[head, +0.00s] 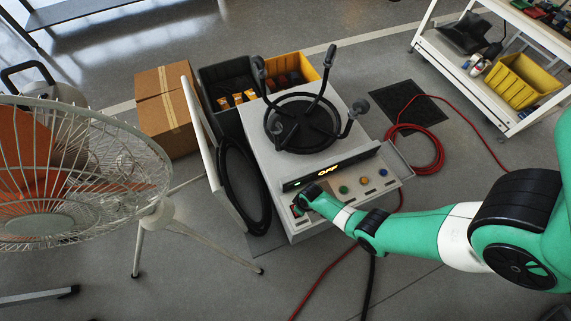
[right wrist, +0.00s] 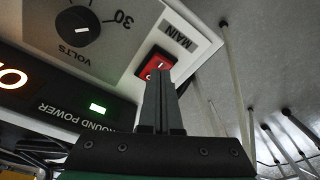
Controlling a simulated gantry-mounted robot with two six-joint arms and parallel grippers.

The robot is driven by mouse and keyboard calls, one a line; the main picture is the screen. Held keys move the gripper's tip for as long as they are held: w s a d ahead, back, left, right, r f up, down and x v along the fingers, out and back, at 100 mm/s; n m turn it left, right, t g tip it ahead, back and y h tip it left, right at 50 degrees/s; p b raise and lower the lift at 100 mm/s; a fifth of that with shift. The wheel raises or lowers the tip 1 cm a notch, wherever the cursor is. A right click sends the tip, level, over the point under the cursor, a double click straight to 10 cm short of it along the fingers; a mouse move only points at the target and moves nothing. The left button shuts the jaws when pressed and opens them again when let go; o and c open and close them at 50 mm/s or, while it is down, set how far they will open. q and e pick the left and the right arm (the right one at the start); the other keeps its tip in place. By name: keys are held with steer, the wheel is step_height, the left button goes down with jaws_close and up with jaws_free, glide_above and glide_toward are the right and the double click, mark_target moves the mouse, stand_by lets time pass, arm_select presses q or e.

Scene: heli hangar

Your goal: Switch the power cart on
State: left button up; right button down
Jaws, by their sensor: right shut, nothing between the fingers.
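The power cart (head: 262,135) is a light grey box on the floor in the middle of the head view. Its dark display strip (head: 325,172) glows orange and seems to read OFF. In the right wrist view, the red MAIN rocker switch (right wrist: 156,62) sits in the pale panel beside a black VOLTS knob (right wrist: 78,26). A small green light (right wrist: 97,108) glows by the words GROUND POWER. My right gripper (right wrist: 159,78) is shut and empty, its tips at the red switch's edge. I cannot tell whether they touch. My left gripper is not in view.
A caged fan (head: 80,170) on a stand fills the left. Black cable (head: 258,205) hangs at the cart's left side; red hose (head: 440,155) lies at its right. Cardboard boxes (head: 165,105) stand behind left. A white shelf cart (head: 455,75) stands at back right.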

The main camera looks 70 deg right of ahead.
steer(key=shift+f+b, duration=0.85)
stand_by(0.5)
step_height(320, 180, up, 7)
steer(key=p, duration=0.7)
steer(key=shift+r, duration=0.1)
stand_by(0.4)
